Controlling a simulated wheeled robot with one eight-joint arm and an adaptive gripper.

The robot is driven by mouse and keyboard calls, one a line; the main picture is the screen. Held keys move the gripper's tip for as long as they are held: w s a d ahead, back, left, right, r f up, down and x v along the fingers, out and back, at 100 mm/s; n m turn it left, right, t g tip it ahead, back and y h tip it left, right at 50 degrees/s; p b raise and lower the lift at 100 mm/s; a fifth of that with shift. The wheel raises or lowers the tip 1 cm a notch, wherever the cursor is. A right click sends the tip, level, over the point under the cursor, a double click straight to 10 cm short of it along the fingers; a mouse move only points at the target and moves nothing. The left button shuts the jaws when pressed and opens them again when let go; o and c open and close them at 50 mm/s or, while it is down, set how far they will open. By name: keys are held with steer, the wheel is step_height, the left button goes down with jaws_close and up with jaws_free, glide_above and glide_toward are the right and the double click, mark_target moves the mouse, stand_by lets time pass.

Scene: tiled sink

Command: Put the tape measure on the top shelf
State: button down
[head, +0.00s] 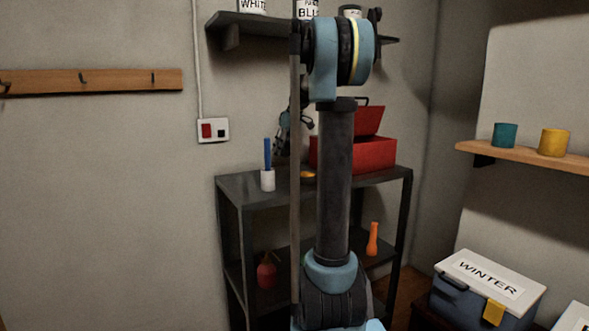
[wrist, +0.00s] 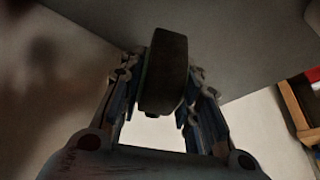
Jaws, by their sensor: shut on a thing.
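My gripper (wrist: 166,78) is shut on a dark, thick, rounded thing, which I take to be the tape measure (wrist: 165,62); its edge faces the wrist camera between the two fingers. In the head view my gripper (head: 284,135) is small and partly hidden behind my arm, above the black rack, and the held thing cannot be made out. The rack's upper board (head: 240,188) is partly hidden by my arm. Higher up, a dark wall shelf (head: 265,27) holds paint cans.
A red open toolbox (head: 375,153), a white cup with a blue item (head: 267,179) and a small orange-yellow thing (head: 308,175) stand on the rack's upper board. An orange bottle (head: 372,240) is on a lower board. A wooden shelf (head: 500,152) is at right.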

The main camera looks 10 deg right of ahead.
mark_target(289, 146)
steer(key=shift+d+f, duration=0.1)
steer(key=shift+f, duration=3.45)
steer(key=c, duration=1.2)
jaws_free()
steer(key=v, duration=1.2)
